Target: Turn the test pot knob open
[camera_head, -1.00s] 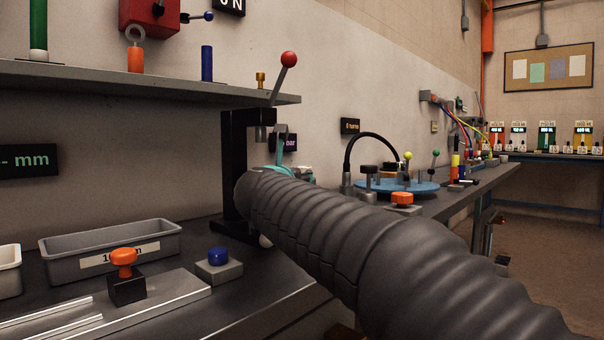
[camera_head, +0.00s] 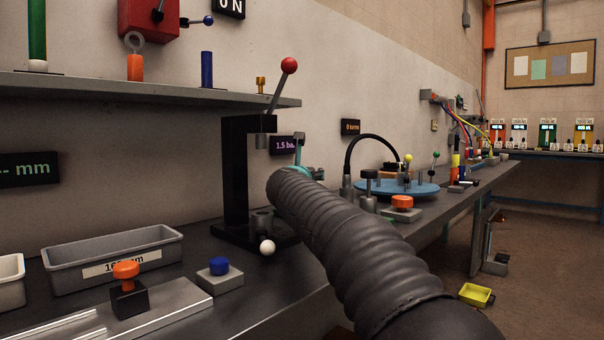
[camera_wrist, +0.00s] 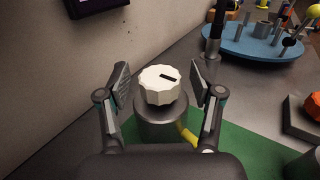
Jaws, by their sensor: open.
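The test pot (camera_wrist: 162,121) is a grey cylinder on a green mat (camera_wrist: 235,150), seen in the wrist view. On its top is a white, fluted knob (camera_wrist: 160,85) with a dark pointer mark. My gripper (camera_wrist: 159,82) is open, with one finger on the left and one on the right of the knob. Gaps show between both fingers and the knob, so it holds nothing. In the head view the pot and knob are hidden behind my arm; only a teal part at the arm's far end shows.
A blue round plate (camera_head: 400,189) with posts stands to the right of the pot. A black press (camera_head: 240,180) with a red-ball lever stands left of my arm. A display (camera_head: 288,145) reading 1.5 ba is on the wall. An orange knob (camera_head: 402,202) sits nearby on the bench.

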